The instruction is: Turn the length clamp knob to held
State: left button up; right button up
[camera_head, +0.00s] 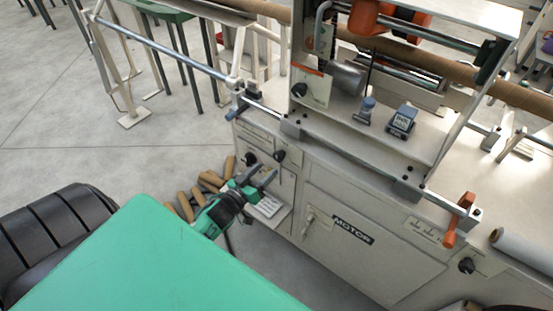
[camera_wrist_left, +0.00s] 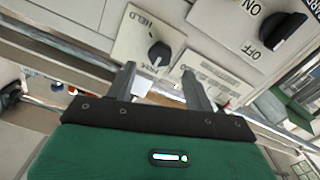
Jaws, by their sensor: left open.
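The length clamp knob (camera_wrist_left: 158,54) is a black round knob on a pale plate marked HELD in the left wrist view. A small white mark shows on its lower side, away from the word HELD; the lower label is partly hidden. My left gripper (camera_wrist_left: 161,84) is open and empty, its two grey fingers pointing toward the knob, which lies beyond and between the tips. In the head view my left gripper (camera_head: 266,172) is close to the machine's front panel, below two black knobs; I cannot tell which one is the clamp knob there. Contact is not visible.
Another black knob (camera_wrist_left: 283,35) marked ON and OFF is at the right in the wrist view. The machine cabinet (camera_head: 345,260) carries a MOTOR label. An orange handle (camera_head: 458,220) is at its right.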

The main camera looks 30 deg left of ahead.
aim_at(277, 159)
pick_arm(q)
jog(key=w, duration=0.5)
jog(key=shift+w+d, duration=0.15)
jog(key=shift+d, duration=0.05)
jog(key=shift+w, duration=0.75)
pick_arm(e)
jog(key=shift+w, duration=0.3)
